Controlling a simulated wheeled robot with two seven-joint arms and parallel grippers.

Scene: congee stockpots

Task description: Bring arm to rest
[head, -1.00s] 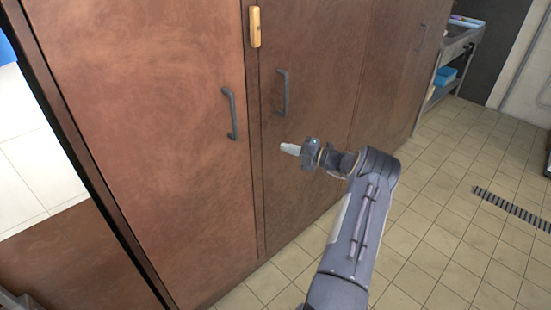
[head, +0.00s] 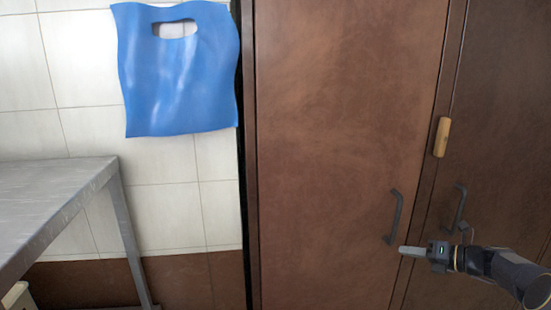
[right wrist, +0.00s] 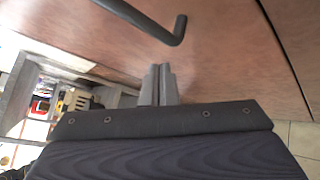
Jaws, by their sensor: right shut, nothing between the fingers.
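My right gripper (head: 408,250) is at the lower right of the head view, in front of the brown cabinet (head: 345,130). It is shut and empty, with its fingers pointing left just below the left door's handle (head: 395,217). In the right wrist view its two fingers (right wrist: 158,84) are together, and a dark handle (right wrist: 160,30) shows beyond them, apart from the tips. My left gripper is in neither view.
A second dark handle (head: 459,208) and a wooden latch piece (head: 441,137) are on the cabinet. A blue bag (head: 180,75) hangs on the white tiled wall. A metal table (head: 55,195) stands at the left. The right wrist view shows some floor at the lower right.

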